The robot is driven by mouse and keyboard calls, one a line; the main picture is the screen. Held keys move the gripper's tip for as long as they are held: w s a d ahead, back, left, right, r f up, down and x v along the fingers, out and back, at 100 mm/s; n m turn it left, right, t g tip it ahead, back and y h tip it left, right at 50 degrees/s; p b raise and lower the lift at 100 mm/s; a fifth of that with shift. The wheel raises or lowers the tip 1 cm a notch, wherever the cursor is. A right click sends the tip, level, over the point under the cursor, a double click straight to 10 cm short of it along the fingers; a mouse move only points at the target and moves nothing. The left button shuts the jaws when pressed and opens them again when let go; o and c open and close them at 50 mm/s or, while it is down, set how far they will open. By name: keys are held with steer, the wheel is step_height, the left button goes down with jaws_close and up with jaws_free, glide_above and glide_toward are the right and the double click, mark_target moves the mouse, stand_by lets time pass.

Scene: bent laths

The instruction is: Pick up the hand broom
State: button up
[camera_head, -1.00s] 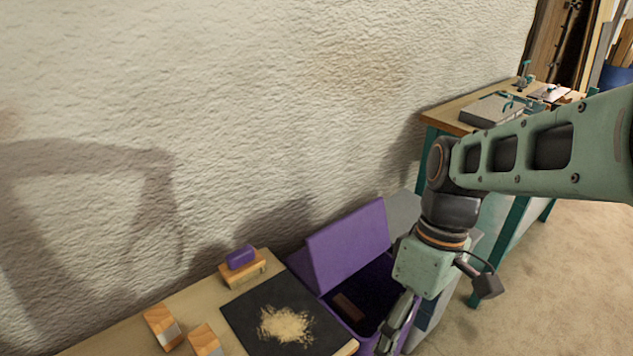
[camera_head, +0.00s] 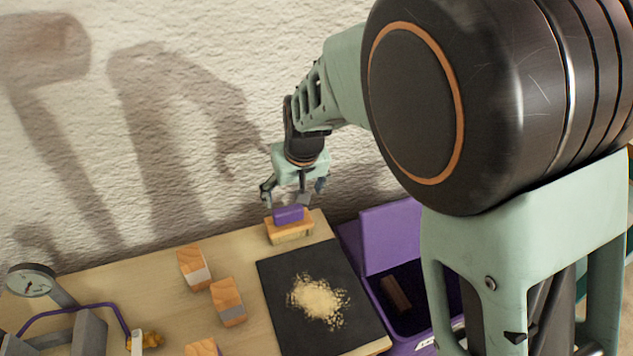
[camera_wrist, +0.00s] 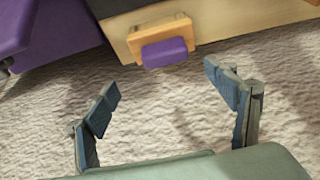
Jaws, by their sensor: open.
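What looks like the hand broom (camera_head: 289,231) is a light wooden block with a purple grip on top. It stands at the back edge of the workbench (camera_head: 115,267), close to the wall. Its bristles cannot be made out. My gripper (camera_head: 293,190) is open and empty, just above and behind the purple grip. In the wrist view the broom's purple grip (camera_wrist: 165,52) lies ahead of the spread fingers (camera_wrist: 163,84), roughly in line with the gap between them and apart from both.
A dark mat (camera_head: 280,285) with a pile of sawdust (camera_head: 318,298) lies right of centre. An open purple box (camera_head: 390,238) with a raised lid stands to its right. Several wooden blocks (camera_head: 193,268) and a dial gauge (camera_head: 31,281) are at left. The rough wall (camera_head: 225,130) rises close behind.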

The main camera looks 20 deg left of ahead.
mark_target(288, 209)
steer(key=b+x, duration=0.1)
steer(key=x, duration=0.3)
steer(key=shift+a+f, duration=0.1)
steer(key=shift+f, duration=0.3)
steer(key=x, duration=0.2)
steer(key=b+x, duration=0.1)
steer(key=x, duration=0.1)
steer(key=shift+s+a+f, duration=0.1)
steer(key=shift+s+a, duration=0.1)
steer(key=shift+a, duration=0.15)
steer(key=shift+w+a+f+b, duration=0.15)
steer(key=shift+w+f+b, duration=0.15)
steer(key=shift+f, duration=0.2)
steer(key=shift+c, duration=0.6)
steer(key=shift+r, duration=0.1)
steer(key=c, duration=1.7)
